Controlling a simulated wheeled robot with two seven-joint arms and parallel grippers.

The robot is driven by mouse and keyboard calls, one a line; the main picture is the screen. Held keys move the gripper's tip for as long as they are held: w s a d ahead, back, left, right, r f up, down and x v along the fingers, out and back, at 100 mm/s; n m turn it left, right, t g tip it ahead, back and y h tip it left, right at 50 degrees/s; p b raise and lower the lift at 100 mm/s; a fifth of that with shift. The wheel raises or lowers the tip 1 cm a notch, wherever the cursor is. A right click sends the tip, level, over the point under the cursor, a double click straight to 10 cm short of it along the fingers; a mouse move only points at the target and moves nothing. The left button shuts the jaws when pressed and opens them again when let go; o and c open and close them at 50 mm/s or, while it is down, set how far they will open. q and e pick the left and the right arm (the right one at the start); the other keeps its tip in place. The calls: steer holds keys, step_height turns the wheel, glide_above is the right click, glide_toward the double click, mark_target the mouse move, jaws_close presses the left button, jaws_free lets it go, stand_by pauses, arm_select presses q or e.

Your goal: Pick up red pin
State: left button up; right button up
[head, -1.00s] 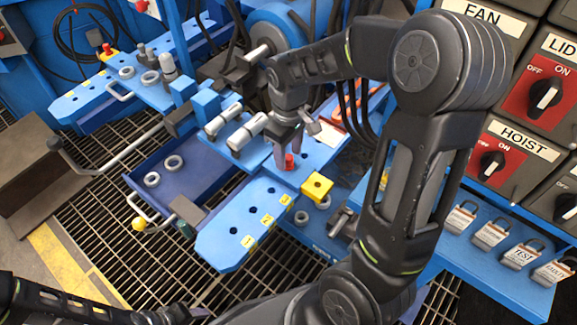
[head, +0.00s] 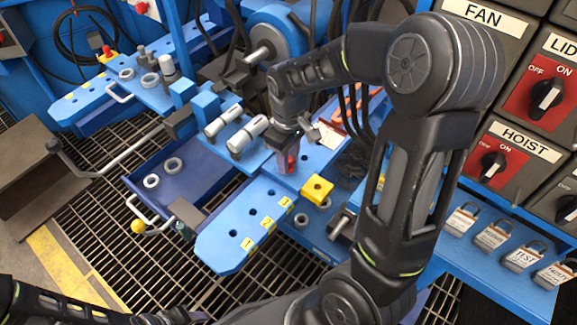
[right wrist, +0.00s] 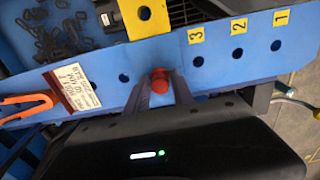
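The red pin (head: 291,160) is upright at the blue plate beside the yellow block. My right gripper (head: 287,164) points down over it, with one finger on each side. In the right wrist view the red pin (right wrist: 159,80) sits between the two fingertips (right wrist: 161,84), which look closed against it. Whether its lower end is still in a hole is hidden. My left gripper (head: 190,315) is low at the bottom edge of the head view, far from the pin, and its fingers are not clear.
A yellow block (head: 317,188) stands close to the gripper. The blue plate with numbered holes (head: 240,225) extends toward the front left. Grey cylinders (head: 247,133) lie behind left. A blue tray with rings (head: 190,190) is left. An orange-handled tool (right wrist: 25,108) and tag (right wrist: 73,88) lie nearby.

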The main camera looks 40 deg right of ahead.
jaws_close()
steer(key=shift+r, duration=0.15)
stand_by(0.4)
step_height(320, 180, up, 10)
steer(key=p, duration=0.2)
steer(key=shift+p, duration=0.3)
stand_by(0.3)
